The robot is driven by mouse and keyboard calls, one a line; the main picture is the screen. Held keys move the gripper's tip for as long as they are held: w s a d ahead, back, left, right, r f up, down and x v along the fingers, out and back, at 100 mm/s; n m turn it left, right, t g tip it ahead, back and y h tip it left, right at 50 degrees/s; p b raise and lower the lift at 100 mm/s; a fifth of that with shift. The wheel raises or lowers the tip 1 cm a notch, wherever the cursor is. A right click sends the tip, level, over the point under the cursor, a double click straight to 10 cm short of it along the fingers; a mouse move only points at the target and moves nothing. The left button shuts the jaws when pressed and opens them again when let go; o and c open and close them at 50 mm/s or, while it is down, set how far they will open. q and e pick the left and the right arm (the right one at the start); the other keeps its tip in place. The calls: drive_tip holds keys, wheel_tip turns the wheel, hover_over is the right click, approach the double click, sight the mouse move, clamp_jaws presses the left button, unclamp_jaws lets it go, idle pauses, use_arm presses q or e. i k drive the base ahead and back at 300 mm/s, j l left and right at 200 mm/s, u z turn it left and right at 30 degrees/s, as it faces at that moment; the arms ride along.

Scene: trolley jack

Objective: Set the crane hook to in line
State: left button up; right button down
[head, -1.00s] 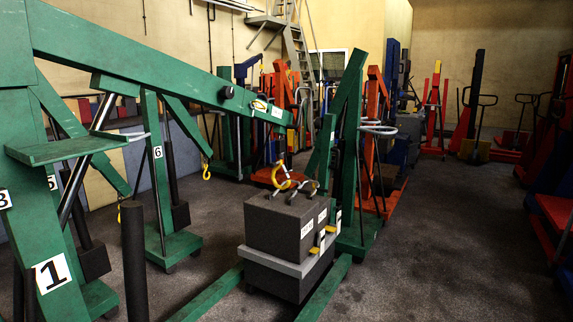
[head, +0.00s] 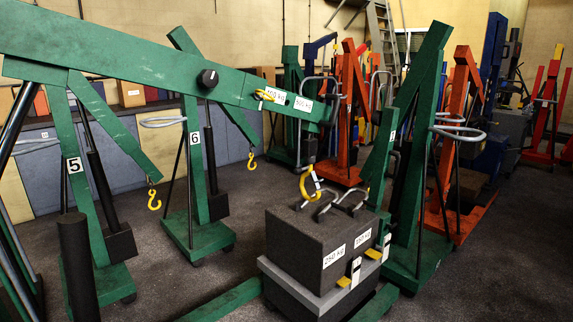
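The yellow crane hook (head: 308,186) hangs from the end of a green crane boom (head: 225,87). It is just above a dark block (head: 318,242) marked 250 kg, near the metal handles (head: 345,196) on the block's top. I cannot tell whether the hook touches a handle. A yellow piece (head: 266,96) sits on the boom beside labels that seem to read 100 kg and 500 kg (head: 302,103). Neither of my grippers shows in the head view.
Green cranes marked 5 (head: 75,165) and 6 (head: 195,138), with yellow hooks, stand at left. Another green crane (head: 412,150) and an orange one (head: 455,150) stand close behind the block. Green floor legs flank the block. Open dark floor (head: 515,260) lies at right.

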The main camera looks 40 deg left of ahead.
sight(297, 171)
drive_tip(key=i+u, duration=0.4)
drive_tip(key=i+l+u, duration=0.15)
drive_tip(key=i+u, duration=0.5)
drive_tip(key=u, duration=0.15)
drive_tip(key=i+u, duration=0.25)
drive_tip(key=u, duration=0.2)
drive_tip(key=i+u, duration=0.2)
drive_tip(key=u, duration=0.2)
drive_tip(key=i+l+u, duration=0.2)
drive_tip(key=u, duration=0.2)
